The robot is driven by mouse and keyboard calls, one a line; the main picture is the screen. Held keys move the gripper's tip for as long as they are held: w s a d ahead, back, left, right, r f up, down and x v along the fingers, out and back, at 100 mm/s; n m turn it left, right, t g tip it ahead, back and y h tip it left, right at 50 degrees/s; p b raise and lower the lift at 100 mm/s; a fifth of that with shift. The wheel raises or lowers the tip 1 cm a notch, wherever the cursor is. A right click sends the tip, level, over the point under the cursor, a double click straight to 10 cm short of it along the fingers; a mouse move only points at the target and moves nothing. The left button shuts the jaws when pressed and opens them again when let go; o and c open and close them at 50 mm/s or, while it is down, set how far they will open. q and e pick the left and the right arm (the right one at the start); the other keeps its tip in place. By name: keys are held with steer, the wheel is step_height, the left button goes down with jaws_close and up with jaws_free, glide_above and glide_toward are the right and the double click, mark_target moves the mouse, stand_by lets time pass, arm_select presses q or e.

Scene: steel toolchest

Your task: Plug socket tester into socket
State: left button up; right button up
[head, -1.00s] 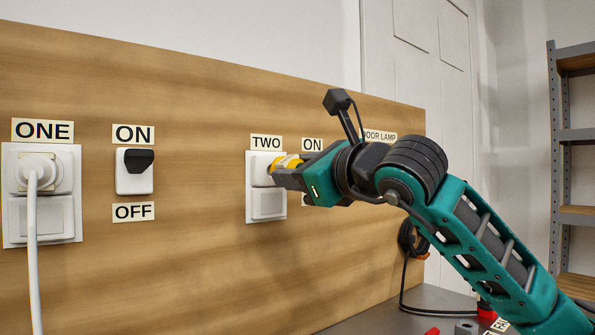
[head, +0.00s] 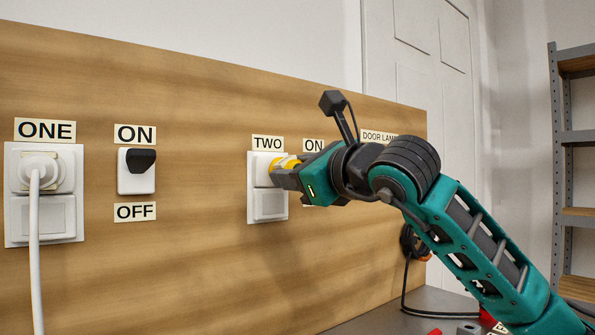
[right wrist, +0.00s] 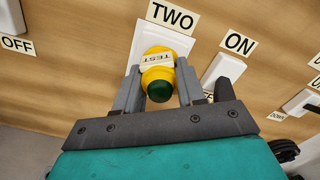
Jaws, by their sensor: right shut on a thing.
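The yellow socket tester (right wrist: 163,57) has a TEST label and a dark green button facing the right wrist camera. My right gripper (right wrist: 158,85) is shut on it, one finger on each side. In the head view the right gripper (head: 283,174) holds the tester (head: 288,161) at the upper outlet of the white socket TWO (head: 269,204). The tester covers that outlet and appears to meet its face. Its prongs are hidden, so I cannot tell how deep it sits. My left gripper is not in view.
Socket ONE (head: 44,217) holds a white plug (head: 38,170) with a hanging cord. A switch (head: 136,171) with a black rocker sits between the sockets. Another white switch (right wrist: 224,70) is close right of socket TWO, near my finger. A grey shelf (head: 575,135) stands far right.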

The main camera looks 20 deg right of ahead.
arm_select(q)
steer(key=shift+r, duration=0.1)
arm_select(e)
steer(key=shift+x, duration=0.95)
steer(key=o, duration=1.2)
steer(key=shift+o, duration=0.2)
steer(key=shift+s+d, duration=0.1)
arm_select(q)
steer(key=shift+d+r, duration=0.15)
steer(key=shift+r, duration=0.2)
arm_select(e)
steer(key=v, duration=1.2)
steer(key=shift+s, duration=0.3)
